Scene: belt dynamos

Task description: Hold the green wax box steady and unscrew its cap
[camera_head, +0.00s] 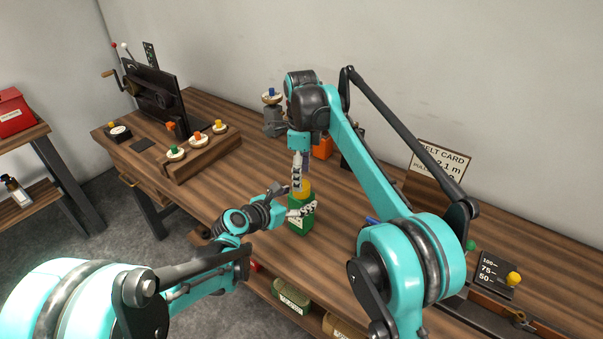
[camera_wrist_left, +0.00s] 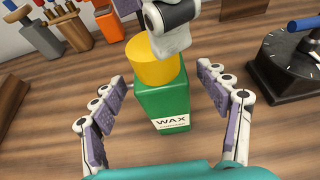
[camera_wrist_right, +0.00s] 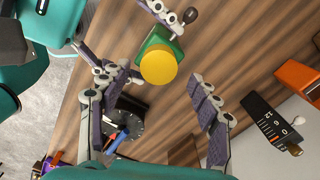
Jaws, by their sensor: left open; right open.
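The green wax box (camera_head: 302,222) stands upright on the wooden bench, with a yellow round cap (camera_head: 304,189) on top. The box (camera_wrist_left: 165,103) and cap (camera_wrist_left: 154,62) also show in the left wrist view. My left gripper (camera_wrist_left: 162,84) is open, with a finger on either side of the box and visible gaps. My right gripper (camera_wrist_right: 160,78) is open above the cap, pointing down. In the right wrist view the cap (camera_wrist_right: 159,66) lies between its fingers, apart from them. In the head view the right gripper's fingers partly hide the cap.
A wooden block (camera_head: 205,152) with several coloured spools and a black machine (camera_head: 152,92) stand at the left. A dark dial base (camera_wrist_left: 285,68) is near the box. A belt card (camera_head: 438,165) stands at the back right.

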